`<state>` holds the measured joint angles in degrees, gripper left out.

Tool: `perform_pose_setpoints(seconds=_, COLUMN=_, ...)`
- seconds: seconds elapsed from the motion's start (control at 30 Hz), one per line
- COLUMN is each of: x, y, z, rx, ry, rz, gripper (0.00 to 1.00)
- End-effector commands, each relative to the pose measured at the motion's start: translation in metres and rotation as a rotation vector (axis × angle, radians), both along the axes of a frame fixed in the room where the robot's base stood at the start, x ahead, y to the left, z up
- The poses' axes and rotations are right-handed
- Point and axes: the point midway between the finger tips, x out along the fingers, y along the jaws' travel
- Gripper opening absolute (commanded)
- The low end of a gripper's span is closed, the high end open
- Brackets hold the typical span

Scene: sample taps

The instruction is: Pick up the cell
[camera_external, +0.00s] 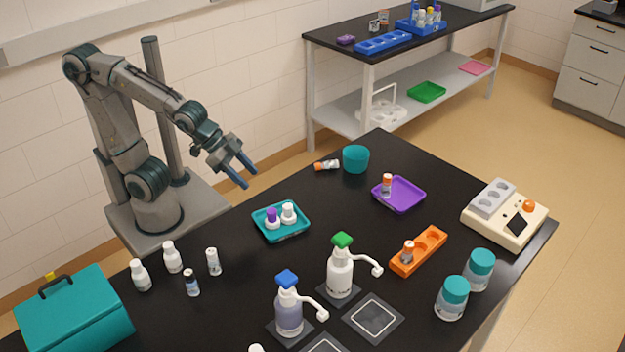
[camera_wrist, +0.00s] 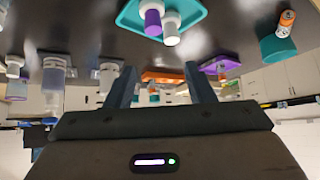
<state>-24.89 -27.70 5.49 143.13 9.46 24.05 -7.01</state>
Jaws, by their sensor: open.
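The cell appears to be the orange and white cylinder (camera_external: 327,165) lying on its side on the black bench, just left of a teal cup (camera_external: 355,159). In the wrist view, which looks upside down, an orange cylinder with a silvery end (camera_wrist: 287,20) shows at the upper right beside the teal cup (camera_wrist: 278,50). My gripper (camera_external: 250,180) is open and empty, in the air to the left of the cylinder and off the bench's edge. Its two fingers (camera_wrist: 160,68) stand apart in the wrist view with nothing held between them.
A teal tray (camera_external: 262,232) holds two small bottles. A purple tray (camera_external: 415,196) and an orange rack (camera_external: 430,245) each hold an orange-capped vial. Pump bottles (camera_external: 340,275), jars (camera_external: 451,300), small bottles and a teal case (camera_external: 75,315) stand nearer the front.

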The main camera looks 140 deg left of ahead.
Motion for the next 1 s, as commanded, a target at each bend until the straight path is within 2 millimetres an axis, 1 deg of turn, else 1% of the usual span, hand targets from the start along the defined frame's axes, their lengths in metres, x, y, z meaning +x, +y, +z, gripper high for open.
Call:
perform_pose_setpoints(seconds=0.03, x=-0.005, y=0.022, z=-0.025, rx=0.020, ry=-0.032, rz=0.059, gripper=0.49)
perform_pose_setpoints(seconds=0.1, x=-0.011, y=0.050, z=-0.037, rx=0.054, ry=-0.082, rz=0.131, gripper=0.49)
perform_pose_setpoints(seconds=0.17, x=-0.019, y=0.073, z=-0.046, rx=0.085, ry=-0.125, rz=0.191, gripper=0.49)
perform_pose_setpoints(seconds=0.2, x=-0.025, y=0.088, z=-0.053, rx=0.107, ry=-0.151, rz=0.228, gripper=0.49)
perform_pose_setpoints(seconds=0.3, x=-0.045, y=0.124, z=-0.068, rx=0.164, ry=-0.216, rz=0.320, gripper=0.49)
perform_pose_setpoints(seconds=0.43, x=-0.072, y=0.160, z=-0.082, rx=0.234, ry=-0.285, rz=0.417, gripper=0.49)
perform_pose_setpoints(seconds=0.53, x=-0.089, y=0.178, z=-0.087, rx=0.277, ry=-0.321, rz=0.465, gripper=0.49)
perform_pose_setpoints(seconds=0.6, x=-0.098, y=0.186, z=-0.089, rx=0.297, ry=-0.339, rz=0.487, gripper=0.49)
perform_pose_setpoints(seconds=0.7, x=-0.104, y=0.193, z=-0.089, rx=0.313, ry=-0.351, rz=0.502, gripper=0.49)
perform_pose_setpoints(seconds=0.87, x=-0.100, y=0.203, z=-0.093, rx=0.316, ry=-0.352, rz=0.507, gripper=0.49)
perform_pose_setpoints(seconds=1.0, x=-0.091, y=0.218, z=-0.101, rx=0.315, ry=-0.352, rz=0.505, gripper=0.49)
